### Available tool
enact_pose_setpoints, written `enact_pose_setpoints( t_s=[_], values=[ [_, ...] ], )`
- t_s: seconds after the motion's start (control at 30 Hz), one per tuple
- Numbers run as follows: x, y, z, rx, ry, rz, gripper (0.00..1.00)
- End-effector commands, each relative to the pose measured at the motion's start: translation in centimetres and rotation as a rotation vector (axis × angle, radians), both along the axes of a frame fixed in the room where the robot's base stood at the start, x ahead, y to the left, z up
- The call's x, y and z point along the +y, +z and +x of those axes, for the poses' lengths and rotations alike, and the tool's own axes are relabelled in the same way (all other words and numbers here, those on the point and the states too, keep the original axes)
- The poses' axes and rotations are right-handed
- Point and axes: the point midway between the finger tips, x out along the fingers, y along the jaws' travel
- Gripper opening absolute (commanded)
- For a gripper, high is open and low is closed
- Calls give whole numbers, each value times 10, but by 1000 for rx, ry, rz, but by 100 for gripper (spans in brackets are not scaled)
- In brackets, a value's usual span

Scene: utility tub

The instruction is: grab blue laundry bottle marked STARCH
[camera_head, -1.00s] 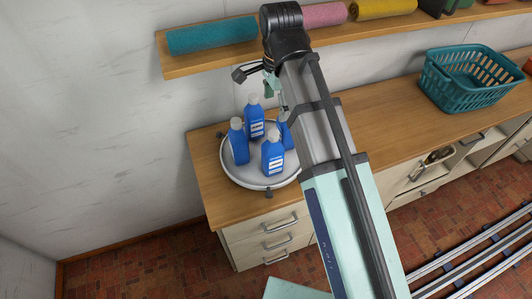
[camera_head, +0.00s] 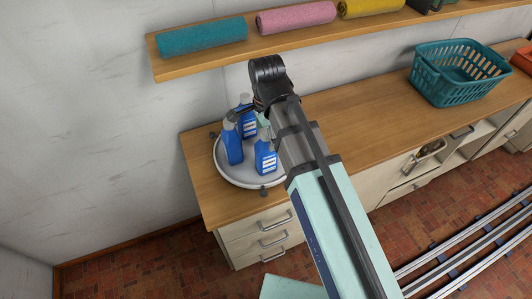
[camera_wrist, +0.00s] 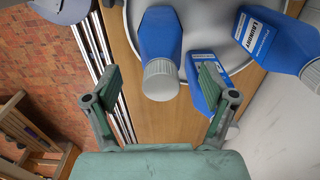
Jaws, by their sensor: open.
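Several blue bottles with grey caps stand on a round white tray (camera_head: 222,172). In the head view I see a left bottle (camera_head: 232,148), a back bottle (camera_head: 247,120) and a front bottle (camera_head: 265,158). My gripper (camera_wrist: 160,84) is open and empty above them. In the wrist view one capped bottle (camera_wrist: 160,38) shows between its fingers. A second bottle (camera_wrist: 202,66) is partly behind the right finger, and a third bottle (camera_wrist: 275,42) lies farther right in the picture, with a label reading something like LAUNDRY. I cannot read STARCH on any label.
The tray sits at the left end of a wooden counter (camera_head: 350,110) by the wall. A shelf above holds a teal roll (camera_head: 202,37), a pink roll (camera_head: 296,18) and a yellow roll (camera_head: 370,7). A teal basket (camera_head: 460,75) stands farther right; the counter between is clear.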

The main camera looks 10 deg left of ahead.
Motion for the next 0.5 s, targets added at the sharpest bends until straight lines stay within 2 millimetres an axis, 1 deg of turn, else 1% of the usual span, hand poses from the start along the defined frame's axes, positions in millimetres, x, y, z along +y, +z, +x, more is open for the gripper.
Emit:
enact_pose_setpoints(
  t_s=[0.27, 0.5],
  values=[
    [0, -10, 0, 1, 0, -1, 84],
    [1, -34, -1, 2, 0, -1, 84]
  ],
)
